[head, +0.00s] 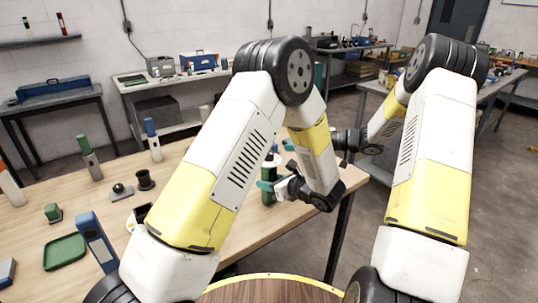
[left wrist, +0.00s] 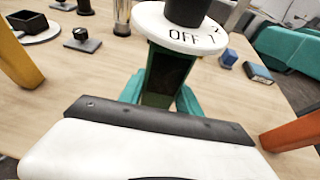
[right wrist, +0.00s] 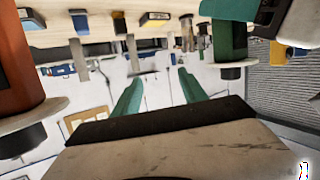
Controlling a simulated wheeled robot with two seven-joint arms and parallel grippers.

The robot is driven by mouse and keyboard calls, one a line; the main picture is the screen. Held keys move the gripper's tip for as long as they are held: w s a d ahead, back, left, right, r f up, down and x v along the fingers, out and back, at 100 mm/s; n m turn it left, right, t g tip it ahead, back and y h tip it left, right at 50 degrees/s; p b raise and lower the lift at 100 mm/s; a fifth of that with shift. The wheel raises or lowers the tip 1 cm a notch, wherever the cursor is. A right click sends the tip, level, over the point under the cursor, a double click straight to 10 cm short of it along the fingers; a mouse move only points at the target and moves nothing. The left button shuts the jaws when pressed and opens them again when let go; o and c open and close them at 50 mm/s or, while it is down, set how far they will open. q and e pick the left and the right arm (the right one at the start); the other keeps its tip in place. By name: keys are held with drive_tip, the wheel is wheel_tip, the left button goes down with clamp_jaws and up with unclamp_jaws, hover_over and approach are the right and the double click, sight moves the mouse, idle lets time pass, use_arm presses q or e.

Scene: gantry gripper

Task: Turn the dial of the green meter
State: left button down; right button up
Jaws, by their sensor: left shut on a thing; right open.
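The green meter (head: 268,188) stands near the right end of the wooden table, partly hidden by my left arm. In the left wrist view, its white dial plate (left wrist: 180,28) reads "OFF 1" under a black knob (left wrist: 187,10). My left gripper (head: 271,185) is shut on the meter's green body (left wrist: 160,78), with teal fingers on both sides. The right wrist view shows the meter (right wrist: 230,42) upside down, with its black knob (right wrist: 230,73) clear of my right gripper. My right gripper (right wrist: 159,78) is open and empty, apart from the meter.
An orange meter (right wrist: 15,60) is at the left of the right wrist view. A blue meter (head: 97,240), a green tray (head: 65,251), a green block (head: 53,212) and a black cup (head: 145,178) stand on the table's left. Benches line the back wall.

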sight(269, 152)
drive_tip(key=s+d+n+g+y, duration=0.3)
drive_tip(key=s+g+y, duration=0.1)
drive_tip(key=s, duration=0.6)
drive_tip(key=shift+g, duration=0.4)
drive_tip(key=a, duration=0.8)
drive_tip(key=w+a, duration=0.1)
drive_tip(key=a, duration=0.3)
drive_tip(key=shift+a+r, duration=0.1)
drive_tip(key=shift+r, duration=0.3)
clamp_jaws()
